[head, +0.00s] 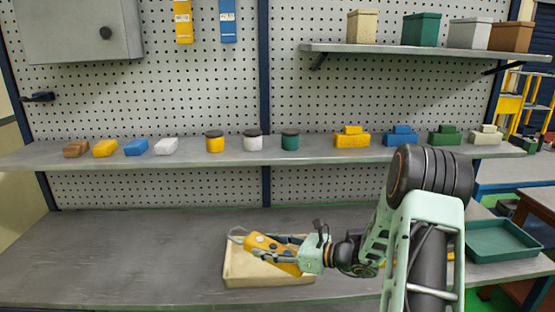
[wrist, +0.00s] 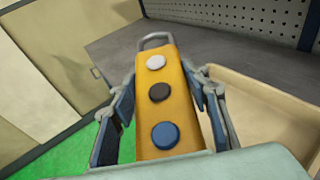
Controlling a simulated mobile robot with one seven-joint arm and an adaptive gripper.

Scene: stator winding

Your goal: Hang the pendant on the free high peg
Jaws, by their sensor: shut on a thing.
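The yellow pendant (head: 270,250) has a grey hook loop at its far end. In the wrist view the pendant (wrist: 161,95) shows a white, a black and a blue button. My gripper (head: 290,260) is shut on the pendant, with one finger along each side of it; it also shows in the wrist view (wrist: 160,120). The pendant is held over the cream tray (head: 240,283), its loop pointing left in the head view. At the top of the pegboard hang a yellow pendant (head: 183,22) and a blue pendant (head: 228,22). Their pegs are out of frame, and I cannot see a free high peg.
A long shelf (head: 330,150) with several small blocks and pots crosses the pegboard above the bench (head: 120,250). An upper shelf (head: 420,50) holds several boxes at right. A grey cabinet (head: 75,30) hangs at upper left. A green tray (head: 500,240) lies at right.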

